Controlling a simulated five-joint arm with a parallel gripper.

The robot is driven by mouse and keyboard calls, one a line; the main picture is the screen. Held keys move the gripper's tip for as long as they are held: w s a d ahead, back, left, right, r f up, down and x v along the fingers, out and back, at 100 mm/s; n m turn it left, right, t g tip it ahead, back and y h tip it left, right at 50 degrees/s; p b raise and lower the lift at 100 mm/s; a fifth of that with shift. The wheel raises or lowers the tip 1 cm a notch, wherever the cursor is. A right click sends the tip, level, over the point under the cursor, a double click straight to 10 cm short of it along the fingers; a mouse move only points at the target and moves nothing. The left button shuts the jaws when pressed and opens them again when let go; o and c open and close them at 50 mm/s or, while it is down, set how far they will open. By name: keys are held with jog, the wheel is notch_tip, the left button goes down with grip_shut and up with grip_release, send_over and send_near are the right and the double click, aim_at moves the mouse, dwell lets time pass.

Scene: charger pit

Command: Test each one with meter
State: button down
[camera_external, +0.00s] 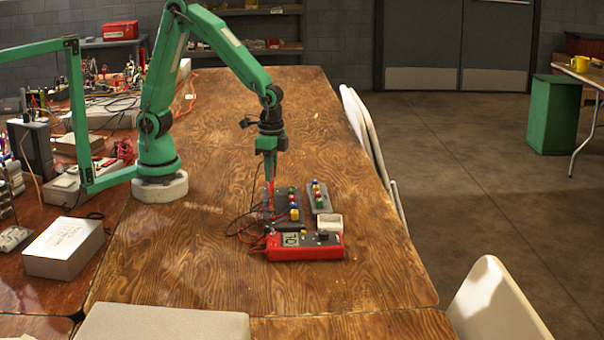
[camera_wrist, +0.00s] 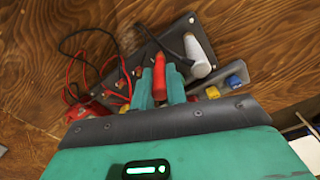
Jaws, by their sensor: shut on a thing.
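My gripper (camera_external: 270,168) is shut on a red probe (camera_external: 271,188), which points down over the rack area. In the wrist view the red probe (camera_wrist: 159,72) stands between my teal fingers (camera_wrist: 160,88). The red meter (camera_external: 305,253) lies in front, with a lit display and a dark dial. Two dark racks with small coloured pieces, a left one (camera_external: 287,227) and a right one (camera_external: 321,207), lie behind it. In the wrist view a white cylinder (camera_wrist: 198,58) lies right of the probe on a dark plate (camera_wrist: 135,68). Whether the probe tip touches anything is unclear.
Red and black leads (camera_external: 240,228) loop left of the meter. A small white block (camera_external: 329,223) is just behind the meter. A pale box (camera_external: 65,248) and cluttered electronics stand at the left. The wooden table is clear around the right and front.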

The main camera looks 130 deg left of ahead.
jog(key=c, duration=1)
grip_release()
jog(key=shift+r, duration=3.7)
